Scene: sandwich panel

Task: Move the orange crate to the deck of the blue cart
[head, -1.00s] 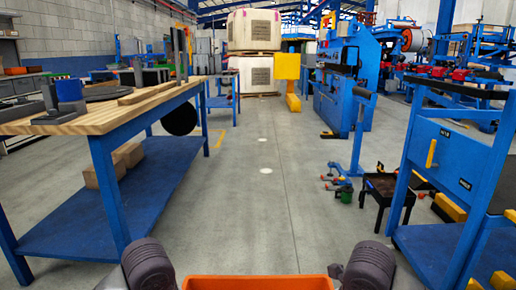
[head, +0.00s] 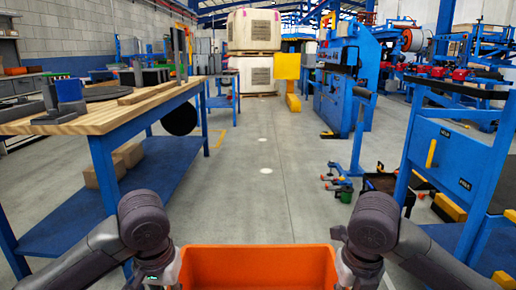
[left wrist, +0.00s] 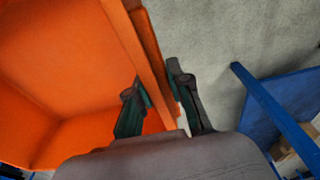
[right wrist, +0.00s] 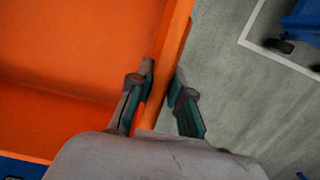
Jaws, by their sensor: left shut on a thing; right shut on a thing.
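The orange crate (head: 258,262) is at the bottom middle of the head view, in front of me between my two arms. Its inside shows no contents in the parts that I see. My left gripper (left wrist: 160,98) is shut on the crate's wall in the left wrist view, one finger inside and one outside. My right gripper (right wrist: 165,95) is shut on the opposite wall in the right wrist view, also with a finger on each side. What is under the crate is hidden.
A blue workbench with a wooden top (head: 105,118) stands on the left, with cardboard boxes (head: 125,158) on its lower shelf. The grey floor aisle (head: 265,205) ahead is clear.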

